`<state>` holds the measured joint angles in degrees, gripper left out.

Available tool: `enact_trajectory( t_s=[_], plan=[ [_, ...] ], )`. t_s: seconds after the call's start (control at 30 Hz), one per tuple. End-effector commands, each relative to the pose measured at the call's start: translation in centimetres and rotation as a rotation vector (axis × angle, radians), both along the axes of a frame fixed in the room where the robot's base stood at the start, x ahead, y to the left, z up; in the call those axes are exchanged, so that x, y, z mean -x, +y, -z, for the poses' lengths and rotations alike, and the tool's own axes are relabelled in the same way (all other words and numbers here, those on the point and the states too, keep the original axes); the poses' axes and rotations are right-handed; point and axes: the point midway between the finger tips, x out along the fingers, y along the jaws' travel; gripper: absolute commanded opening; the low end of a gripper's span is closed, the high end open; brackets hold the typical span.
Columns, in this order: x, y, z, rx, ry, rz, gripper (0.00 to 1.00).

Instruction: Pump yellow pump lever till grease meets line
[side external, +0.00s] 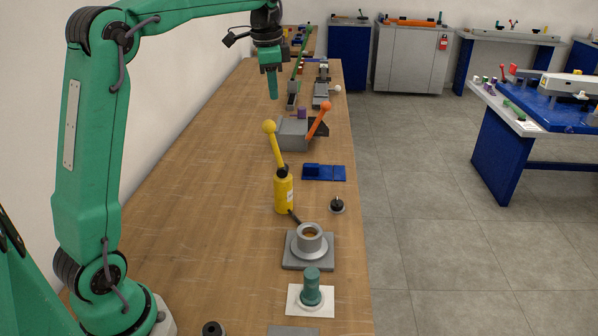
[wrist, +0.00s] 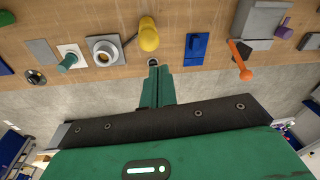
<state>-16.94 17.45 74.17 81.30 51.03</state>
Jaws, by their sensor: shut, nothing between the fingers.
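The yellow pump (side external: 283,196) stands upright on the wooden bench. Its yellow lever (side external: 275,145) rises from the top, leaning left, with a round knob; the knob also shows in the wrist view (wrist: 148,35). A dark hose runs from the pump to a grey flanged cup (side external: 310,250) with brownish grease inside; the cup shows in the wrist view (wrist: 104,50). I cannot make out the line. My gripper (side external: 273,97) is shut and empty, pointing down above the bench, beyond and above the knob and apart from it. Its fingers (wrist: 154,70) are together in the wrist view.
A teal plunger (side external: 312,290) on a white plate stands in front of the cup. A blue bracket (side external: 325,172) and small dark knob (side external: 337,205) sit right of the pump. A grey block with an orange lever (side external: 318,120) stands behind. The bench's left side is clear.

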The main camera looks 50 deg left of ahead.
Motion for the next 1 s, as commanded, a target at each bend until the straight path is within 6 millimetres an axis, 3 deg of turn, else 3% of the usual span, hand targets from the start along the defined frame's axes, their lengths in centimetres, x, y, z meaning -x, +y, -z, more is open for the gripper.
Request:
enact_trajectory(
  t_s=[0.2, 0.43, 0.7, 1.0],
  plan=[
    [1.3, 1.1, -1.8, -0.003, 0.001, -0.001, 0.00],
    [1.7, 1.4, -2.3, -0.005, 0.002, -0.001, 0.00],
    [1.7, 1.4, -2.1, -0.008, 0.009, 0.047, 0.51],
    [1.6, 1.1, -0.9, -0.026, 0.048, 0.344, 0.52]
  ],
)
